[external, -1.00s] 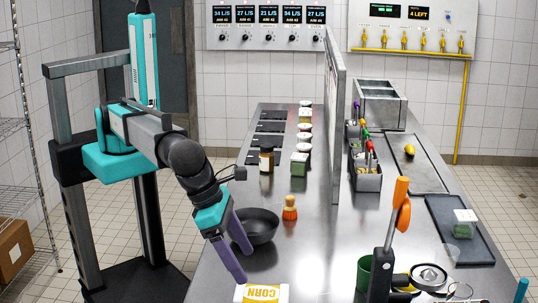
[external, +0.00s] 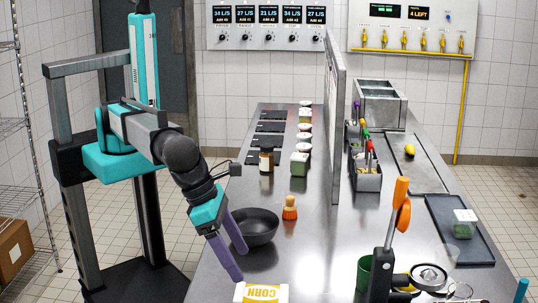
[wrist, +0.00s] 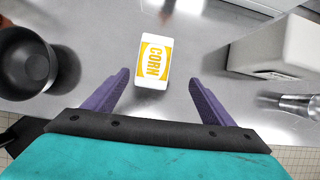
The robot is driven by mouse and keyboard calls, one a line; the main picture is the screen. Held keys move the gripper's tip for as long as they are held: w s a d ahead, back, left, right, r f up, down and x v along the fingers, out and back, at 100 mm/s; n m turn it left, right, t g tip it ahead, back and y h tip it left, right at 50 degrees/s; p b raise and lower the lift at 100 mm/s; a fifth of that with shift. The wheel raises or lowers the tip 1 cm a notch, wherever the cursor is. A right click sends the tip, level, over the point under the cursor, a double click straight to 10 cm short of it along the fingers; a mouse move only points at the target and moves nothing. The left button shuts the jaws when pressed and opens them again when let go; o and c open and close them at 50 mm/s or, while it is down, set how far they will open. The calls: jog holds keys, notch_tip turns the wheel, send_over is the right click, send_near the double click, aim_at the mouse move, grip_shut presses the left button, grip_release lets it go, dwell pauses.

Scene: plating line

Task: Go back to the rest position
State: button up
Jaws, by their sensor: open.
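My gripper (external: 237,261) has purple fingers and a teal body. It is open and empty, above the near left part of the steel table (external: 318,245). In the wrist view my gripper (wrist: 158,100) has its fingers wide apart, with the white and yellow corn packet (wrist: 154,60) beyond the tips and between them. In the external view the packet (external: 261,293) lies at the near edge of the picture, apart from the fingers. My arm is bent forward and down over the table.
A dark bowl (external: 257,226) stands close behind the fingers. A tall partition (external: 334,120) runs along the table. A citrus press (external: 397,225) stands at the near right. In the wrist view a white box (wrist: 270,48) is at right.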

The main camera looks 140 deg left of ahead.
jog(key=w+d+r+n+t+h+p, duration=0.1)
jog(key=d+r+n+t+h+p, duration=0.2)
jog(key=d, duration=0.7)
jog(key=w+d+r+n+t+h+p, duration=0.15)
jog(key=d+n, duration=0.35)
jog(key=d, duration=0.5)
jog(key=s+d+f+n+g+b, duration=0.1)
jog(key=s+f+n, duration=0.3)
jog(key=f, duration=0.6)
jog(key=s+d+f+n+b, duration=0.1)
jog(key=s+f, duration=0.5)
jog(key=f, duration=0.5)
jog(key=s+a+f+n+g+y+b, duration=0.1)
jog(key=s+a+f+n+g, duration=0.2)
jog(key=s+a+f, duration=0.95)
jog(key=s+a+f+n+g+y+b, duration=0.1)
jog(key=s+a+f+n+g+b, duration=0.15)
jog(key=s+a+f, duration=1)
jog(key=s+a+f+n+g, duration=0.2)
jog(key=s+a+f, duration=0.1)
jog(key=s, duration=0.8)
jog(key=s+a+f+n+g+b, duration=0.1)
jog(key=s+a+f+n+g, duration=0.2)
jog(key=s, duration=0.8)
jog(key=s+a+f+n+g, duration=0.2)
jog(key=s+f, duration=0.4)
jog(key=s, duration=0.5)
jog(key=shift+a+f+n+g+h, duration=0.35)
jog(key=shift+a+n, duration=0.3)
jog(key=shift+a, duration=0.3)
